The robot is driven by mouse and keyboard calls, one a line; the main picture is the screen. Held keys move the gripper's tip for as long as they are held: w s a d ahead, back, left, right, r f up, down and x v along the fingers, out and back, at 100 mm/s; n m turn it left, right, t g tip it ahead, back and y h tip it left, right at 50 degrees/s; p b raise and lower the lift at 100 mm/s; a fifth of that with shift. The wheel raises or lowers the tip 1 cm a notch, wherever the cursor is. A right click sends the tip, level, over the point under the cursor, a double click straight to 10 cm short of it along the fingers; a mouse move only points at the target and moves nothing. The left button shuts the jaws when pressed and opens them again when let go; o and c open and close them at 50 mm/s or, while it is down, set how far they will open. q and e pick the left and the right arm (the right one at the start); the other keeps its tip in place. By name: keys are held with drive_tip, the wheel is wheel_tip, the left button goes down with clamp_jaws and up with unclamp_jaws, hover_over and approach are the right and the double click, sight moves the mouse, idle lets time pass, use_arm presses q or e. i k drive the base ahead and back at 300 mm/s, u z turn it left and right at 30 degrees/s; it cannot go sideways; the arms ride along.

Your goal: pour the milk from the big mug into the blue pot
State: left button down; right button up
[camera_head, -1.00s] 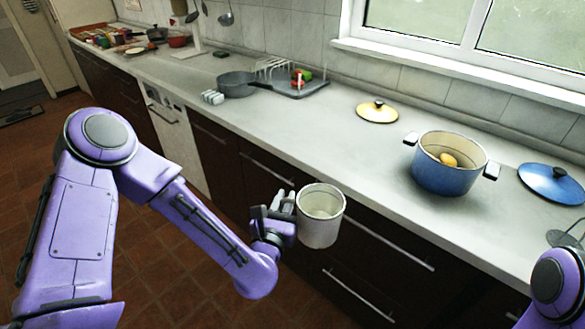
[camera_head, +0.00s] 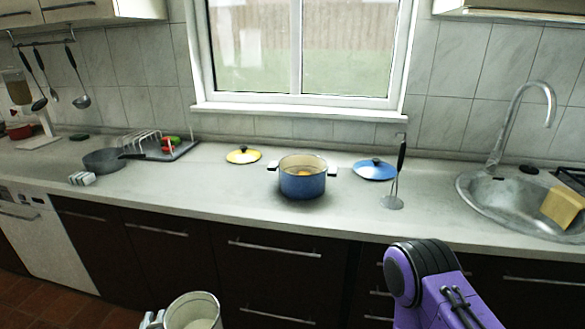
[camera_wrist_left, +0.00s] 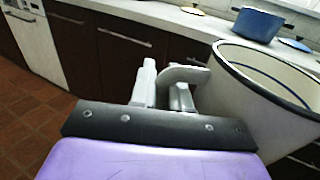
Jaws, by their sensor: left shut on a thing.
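The big mug (camera_head: 194,312) is white with a dark rim and sits at the bottom edge of the head view, with pale milk inside. My left gripper (camera_head: 152,319) is shut on its handle, and the mug looks roughly upright in front of the counter. In the left wrist view the gripper (camera_wrist_left: 165,92) holds the mug (camera_wrist_left: 250,95) by the handle. The blue pot (camera_head: 302,182) stands open on the counter, with something yellow-orange inside. It also shows in the left wrist view (camera_wrist_left: 257,24). My right arm shows at the lower right, but its gripper is out of view.
A yellow lid (camera_head: 243,156) lies left of the pot and a blue lid (camera_head: 375,170) right of it. A grey pan (camera_head: 103,161) and dish rack (camera_head: 165,148) are at left. The sink (camera_head: 500,200) is at right. The counter before the pot is clear.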

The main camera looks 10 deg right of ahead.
sight(302, 177)
drive_tip(key=u, duration=0.9)
drive_tip(key=i, duration=0.75)
drive_tip(key=z, duration=1.6)
